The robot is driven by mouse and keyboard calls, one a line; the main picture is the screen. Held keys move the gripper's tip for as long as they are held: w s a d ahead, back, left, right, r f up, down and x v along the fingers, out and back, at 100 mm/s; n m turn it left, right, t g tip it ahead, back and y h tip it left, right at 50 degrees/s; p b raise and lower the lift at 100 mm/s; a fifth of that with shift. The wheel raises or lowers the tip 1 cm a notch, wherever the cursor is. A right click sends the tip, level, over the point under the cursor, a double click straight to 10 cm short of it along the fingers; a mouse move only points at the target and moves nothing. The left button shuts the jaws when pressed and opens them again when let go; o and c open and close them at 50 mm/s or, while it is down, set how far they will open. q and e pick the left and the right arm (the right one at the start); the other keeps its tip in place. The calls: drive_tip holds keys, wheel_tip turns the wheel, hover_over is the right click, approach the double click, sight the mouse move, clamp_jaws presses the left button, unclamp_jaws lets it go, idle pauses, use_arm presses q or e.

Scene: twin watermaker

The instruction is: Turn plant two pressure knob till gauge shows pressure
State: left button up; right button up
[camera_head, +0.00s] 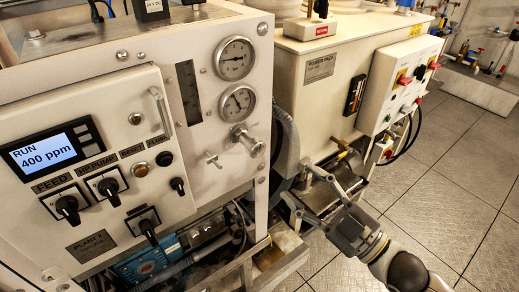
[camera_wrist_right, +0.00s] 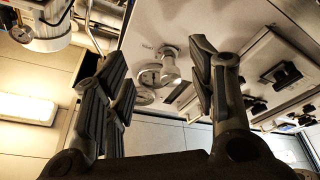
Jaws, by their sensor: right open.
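The silver pressure knob (camera_head: 247,139) sticks out of the white plant panel (camera_head: 215,170), below two round gauges. The upper gauge (camera_head: 235,59) has a nearly level needle; the lower gauge (camera_head: 237,103) has a slanted one. Their scales are too small to read. My right gripper (camera_head: 314,181) is open and empty, right of and below the knob, apart from it. In the right wrist view, a round silver knob (camera_wrist_right: 171,68) shows beyond and between the spread fingers of my right gripper (camera_wrist_right: 158,60). My left gripper is out of view.
The panel's display (camera_head: 45,149) reads RUN 400 ppm, above several black selector knobs. A cream power-pack cabinet (camera_head: 320,80) stands behind my right gripper. Tiled floor (camera_head: 450,180) is clear at right.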

sight(260, 151)
drive_tip(key=s+a+r+n+g+y, duration=0.1)
drive_tip(key=s+a+r+y, duration=0.1)
drive_tip(key=s+r, duration=0.15)
drive_tip(key=p+x, duration=0.1)
drive_tip(key=x, duration=0.2)
drive_tip(key=p+x, duration=0.2)
drive_tip(key=x, duration=0.1)
drive_tip(key=p+x, duration=0.1)
drive_tip(key=x, duration=0.3)
drive_tip(key=shift+w+d+r, duration=0.15)
drive_tip(key=shift+w+d, duration=0.1)
drive_tip(key=shift+d, duration=0.05)
drive_tip(key=shift+w+a, duration=0.25)
drive_tip(key=shift+a, duration=0.05)
drive_tip(key=c, duration=1)
drive_tip(key=shift+p, duration=0.3)
